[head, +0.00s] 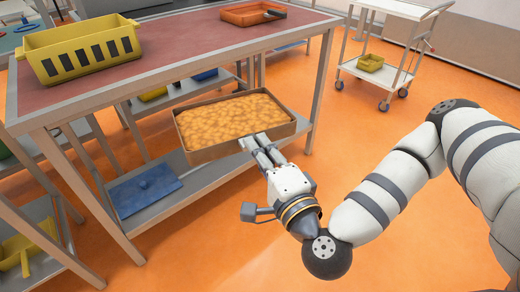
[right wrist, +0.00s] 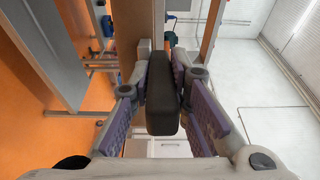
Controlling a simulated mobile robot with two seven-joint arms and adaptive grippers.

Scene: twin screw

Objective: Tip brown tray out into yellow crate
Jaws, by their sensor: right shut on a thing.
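The brown tray (head: 215,151) is in the head view, filled with a layer of small golden-orange pieces. It looks about level, held in the air in front of the table's near side. My left gripper is out of view.
The table (head: 190,45) has a reddish top, free between the crate and an orange tray (head: 250,17) at the back right. Its edge and leg lie close to the brown tray. A blue lid-like thing (head: 145,188) lies on the lower shelf. A white trolley (head: 375,75) stands right.

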